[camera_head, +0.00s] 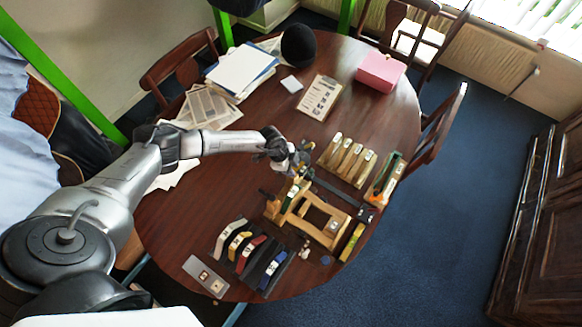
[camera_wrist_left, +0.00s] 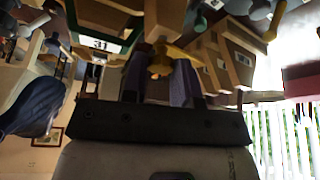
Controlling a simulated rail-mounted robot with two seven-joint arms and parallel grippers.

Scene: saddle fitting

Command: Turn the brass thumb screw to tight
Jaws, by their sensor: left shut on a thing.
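The wooden fixture (camera_head: 327,218) stands on the round table, right of centre in the head view. My left gripper (camera_head: 298,168) is at the fixture's back left corner. In the left wrist view the two fingers of my left gripper (camera_wrist_left: 160,78) are shut on the brass thumb screw (camera_wrist_left: 160,60), whose yellow lobed head shows between and above the fingertips. In the head view the screw is too small and too covered by the gripper to make out. My right gripper is in neither view.
Several pale wooden blocks (camera_head: 346,160) stand behind the fixture. A rack of coloured curved straps (camera_head: 250,254) lies in front left. A grey plate (camera_head: 206,275) lies near the front edge. A pink box (camera_head: 381,72) and papers (camera_head: 240,72) lie farther back. The table's middle left is clear.

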